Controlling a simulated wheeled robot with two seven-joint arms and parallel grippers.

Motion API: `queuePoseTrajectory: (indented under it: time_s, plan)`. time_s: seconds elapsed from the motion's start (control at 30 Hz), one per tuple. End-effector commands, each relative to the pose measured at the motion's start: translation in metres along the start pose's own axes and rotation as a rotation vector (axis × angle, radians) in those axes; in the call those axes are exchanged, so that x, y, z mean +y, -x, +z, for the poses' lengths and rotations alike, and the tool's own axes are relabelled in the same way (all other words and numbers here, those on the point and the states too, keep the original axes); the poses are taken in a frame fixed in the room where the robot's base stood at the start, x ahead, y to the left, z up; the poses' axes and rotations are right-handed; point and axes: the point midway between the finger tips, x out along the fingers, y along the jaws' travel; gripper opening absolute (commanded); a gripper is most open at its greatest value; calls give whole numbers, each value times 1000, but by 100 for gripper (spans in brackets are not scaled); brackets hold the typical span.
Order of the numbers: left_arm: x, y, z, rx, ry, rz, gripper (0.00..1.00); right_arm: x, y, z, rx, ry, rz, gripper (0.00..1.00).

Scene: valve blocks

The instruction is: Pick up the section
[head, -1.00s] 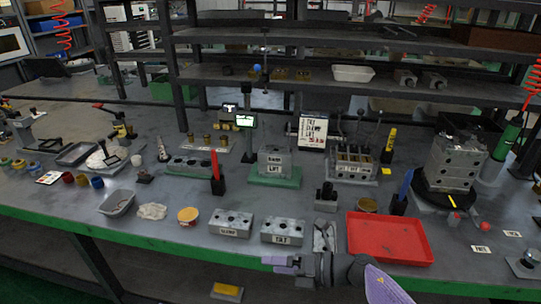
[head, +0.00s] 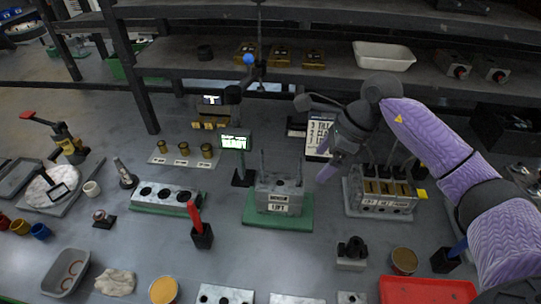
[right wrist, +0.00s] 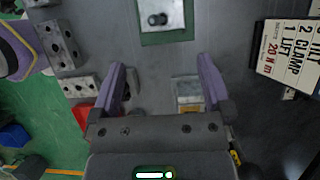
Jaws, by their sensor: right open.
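My right gripper (head: 328,172) is open and empty, held above the table between the green-based block and the slotted rack; in the right wrist view its two purple fingers (right wrist: 162,78) stand apart. The slotted metal rack (head: 380,208) holds several upright sections with brass-coloured tops (head: 388,187). In the right wrist view, part of the rack (right wrist: 188,84) shows between the fingers, the rest hidden by the gripper. A metal block labelled LIFT (head: 279,198) sits on a green base (head: 260,222). More metal blocks (head: 225,295) lie at the front edge. My left gripper is not in view.
A sign board (head: 318,140) stands behind the gripper. A red holder (head: 200,228), a black fitting on a block (head: 352,254), a round tin (head: 404,262) and a red tray (head: 428,291) stand nearer the front. A shelf (head: 290,75) runs overhead at the back.

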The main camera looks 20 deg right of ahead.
Motion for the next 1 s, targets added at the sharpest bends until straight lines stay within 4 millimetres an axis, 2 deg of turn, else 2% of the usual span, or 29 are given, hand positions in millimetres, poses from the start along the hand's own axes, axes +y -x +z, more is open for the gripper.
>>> queuePoseTrajectory:
  time_s: [0.07,0.57,0.67,0.83,0.87,1.0]
  plan:
    - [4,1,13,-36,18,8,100,-2,3,-3,26,14,-13,100]
    - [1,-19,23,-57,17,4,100,-1,-89,-5,28,15,-12,100]
    - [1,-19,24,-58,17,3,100,-1,-95,-4,28,15,-15,100]
    - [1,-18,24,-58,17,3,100,-1,-94,-4,28,16,-16,100]
    - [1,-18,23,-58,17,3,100,-1,-94,-4,28,16,-15,96]
    - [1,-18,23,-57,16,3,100,-1,-94,-4,28,16,-15,66]
